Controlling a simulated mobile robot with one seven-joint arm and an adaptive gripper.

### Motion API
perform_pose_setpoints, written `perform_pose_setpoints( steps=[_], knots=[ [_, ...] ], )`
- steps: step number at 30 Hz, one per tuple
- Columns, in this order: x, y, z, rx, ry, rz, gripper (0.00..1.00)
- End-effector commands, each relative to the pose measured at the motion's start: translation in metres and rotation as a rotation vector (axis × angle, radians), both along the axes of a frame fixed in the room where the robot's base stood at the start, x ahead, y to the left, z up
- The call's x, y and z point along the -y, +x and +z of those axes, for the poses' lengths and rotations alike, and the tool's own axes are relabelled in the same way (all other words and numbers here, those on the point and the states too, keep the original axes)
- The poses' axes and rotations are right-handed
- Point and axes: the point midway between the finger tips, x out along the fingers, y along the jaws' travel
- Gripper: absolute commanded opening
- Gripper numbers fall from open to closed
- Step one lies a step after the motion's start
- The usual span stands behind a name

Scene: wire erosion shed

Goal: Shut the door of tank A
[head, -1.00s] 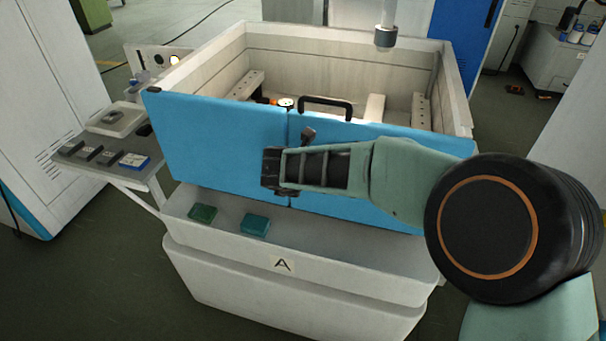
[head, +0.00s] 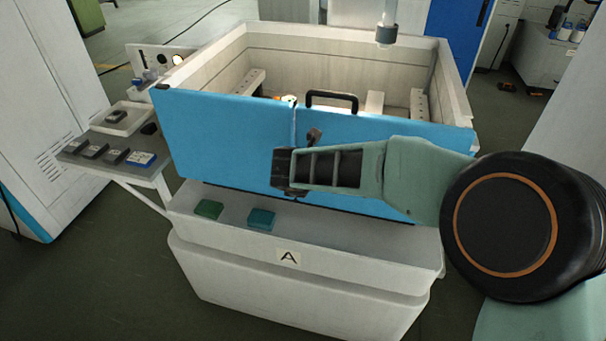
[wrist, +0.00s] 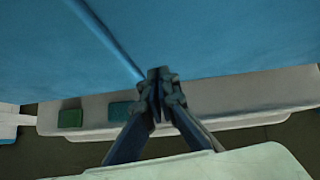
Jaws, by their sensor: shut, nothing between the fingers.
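Tank A (head: 255,50) is an open-topped pale tank with an "A" label (head: 288,258) on its lower front. Its blue front has a left panel (head: 220,135) and a right panel (head: 400,150), parted by a vertical seam. A black handle (head: 332,97) stands at the top of the right panel. I cannot tell whether the front is fully flush. My gripper (head: 283,168) is shut and empty, at the blue front near the seam. In the wrist view its fingertips (wrist: 158,78) lie just right of the seam; contact is unclear.
A green block (head: 208,209) and a teal block (head: 261,219) lie on the ledge below the blue front. A side shelf (head: 150,174) at the left holds several small blocks and a white tray (head: 120,118). White cabinets stand at both sides.

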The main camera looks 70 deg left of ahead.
Motion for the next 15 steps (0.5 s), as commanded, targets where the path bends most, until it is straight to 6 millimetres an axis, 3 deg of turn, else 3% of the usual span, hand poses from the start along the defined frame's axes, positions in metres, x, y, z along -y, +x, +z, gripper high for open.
perform_pose_setpoints(
  steps=[3, 15],
  knots=[
    [0.002, 0.006, -0.001, -0.001, -0.002, -0.001, 0.0],
    [0.048, -0.026, 0.054, 0.0, -0.001, -0.001, 0.0]
  ],
)
